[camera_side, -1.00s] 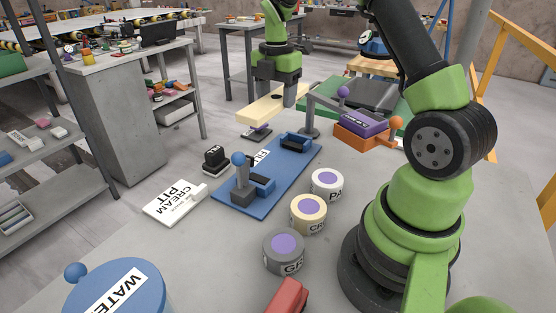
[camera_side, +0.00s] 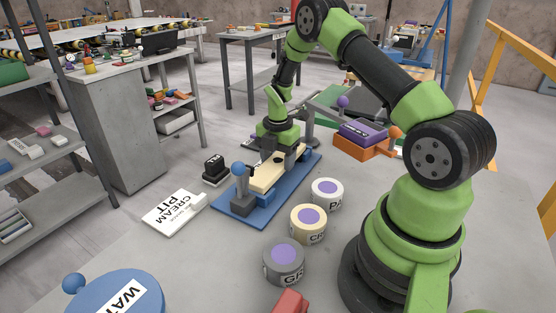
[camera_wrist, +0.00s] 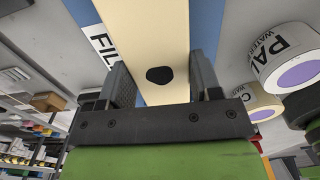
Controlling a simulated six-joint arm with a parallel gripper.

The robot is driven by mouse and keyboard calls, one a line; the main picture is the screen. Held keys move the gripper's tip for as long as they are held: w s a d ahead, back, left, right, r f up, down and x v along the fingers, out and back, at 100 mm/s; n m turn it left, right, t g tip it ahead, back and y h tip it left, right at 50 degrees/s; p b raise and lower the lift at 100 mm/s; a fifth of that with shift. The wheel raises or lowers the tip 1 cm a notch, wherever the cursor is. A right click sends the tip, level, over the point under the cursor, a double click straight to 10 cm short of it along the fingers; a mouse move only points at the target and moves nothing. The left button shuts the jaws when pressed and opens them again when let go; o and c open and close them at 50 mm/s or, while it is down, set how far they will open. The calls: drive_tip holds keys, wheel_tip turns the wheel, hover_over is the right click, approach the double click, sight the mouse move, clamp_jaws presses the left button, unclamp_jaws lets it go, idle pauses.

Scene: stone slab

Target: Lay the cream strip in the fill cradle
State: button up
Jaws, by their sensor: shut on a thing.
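The cream strip (camera_side: 264,181) lies lengthwise along the blue fill cradle (camera_side: 294,184), at or just above its blue blocks (camera_side: 264,198); I cannot tell whether it rests on them. My gripper (camera_side: 278,163) is shut on the strip from above. In the wrist view the cream strip (camera_wrist: 150,35) runs between the two fingers of my gripper (camera_wrist: 160,88), with a dark pit on its face. The cradle's blue base (camera_wrist: 207,25) and part of its FILL label show beyond it. My gripper hides the cradle's far block.
A white CREAM PIT card (camera_side: 172,212) and a black block (camera_side: 214,168) lie to the left. White (camera_side: 327,192), cream (camera_side: 308,223) and grey (camera_side: 284,262) tubs stand to the right. A purple block on an orange base (camera_side: 362,137) sits behind.

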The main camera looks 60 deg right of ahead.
drive_tip(key=shift+f, duration=0.25)
drive_tip(key=shift+f, duration=0.1)
drive_tip(key=o, duration=1.2)
